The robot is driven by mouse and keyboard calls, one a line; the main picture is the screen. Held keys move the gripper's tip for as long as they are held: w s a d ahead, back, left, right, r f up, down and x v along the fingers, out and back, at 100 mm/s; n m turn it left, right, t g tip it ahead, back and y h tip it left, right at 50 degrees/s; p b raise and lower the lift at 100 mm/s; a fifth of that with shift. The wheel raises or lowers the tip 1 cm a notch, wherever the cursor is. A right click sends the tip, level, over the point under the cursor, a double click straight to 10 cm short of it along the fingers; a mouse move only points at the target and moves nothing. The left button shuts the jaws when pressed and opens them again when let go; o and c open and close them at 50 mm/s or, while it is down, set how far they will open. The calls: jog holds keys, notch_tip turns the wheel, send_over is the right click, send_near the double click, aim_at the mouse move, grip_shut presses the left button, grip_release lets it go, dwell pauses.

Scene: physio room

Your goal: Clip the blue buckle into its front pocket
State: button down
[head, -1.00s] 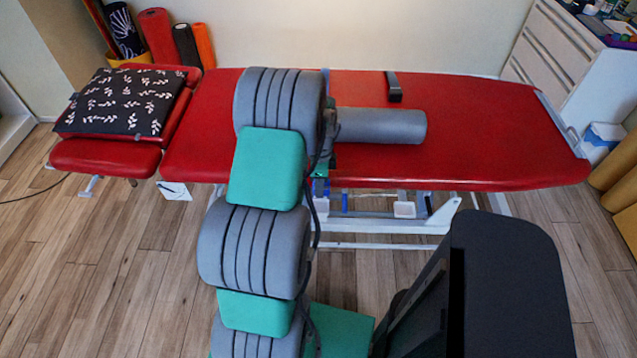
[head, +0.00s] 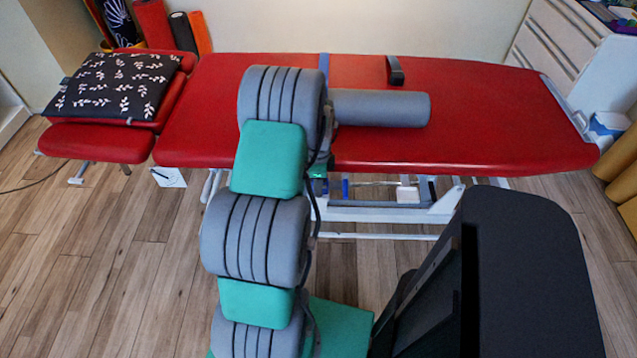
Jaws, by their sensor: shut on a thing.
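A narrow blue strap (head: 324,64) shows at the far edge of the red treatment table (head: 490,115), just behind my arm. A small blue piece (head: 345,188) hangs below the table's front edge. I cannot tell whether it is part of the strap or the buckle. My arm stands in the middle of the view and covers the strap's course over the table. My gripper is hidden behind my arm links. The buckle and the front pocket cannot be made out.
A grey bolster (head: 380,108) lies across the table, right of my arm. A black block-like item (head: 395,70) sits near the back edge. A patterned cushion (head: 115,88) lies on the head section. Wooden floor is clear at the left front.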

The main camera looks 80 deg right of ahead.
jog(key=shift+s+a+f, duration=0.1)
jog(key=shift+a+f, duration=0.25)
jog(key=c, duration=0.9)
grip_release()
jog(key=shift+o, duration=0.2)
jog(key=r+p, duration=0.2)
jog(key=r, duration=0.1)
jog(key=r+p, duration=0.2)
jog(key=r, duration=0.1)
jog(key=r+p, duration=0.2)
jog(key=r, duration=0.1)
jog(key=shift+d+r, duration=0.3)
jog(key=shift+r, duration=0.05)
jog(key=w+a+r+n, duration=0.4)
jog(key=w, duration=0.4)
jog(key=w+a+r+n, duration=0.3)
jog(key=w+a+n, duration=0.2)
jog(key=w, duration=0.4)
jog(key=w+a+r+n, duration=0.4)
jog(key=w+n, duration=0.1)
jog(key=w, duration=0.3)
jog(key=shift+w+a+r, duration=0.15)
jog(key=shift+w+r, duration=0.15)
jog(key=shift+r, duration=0.05)
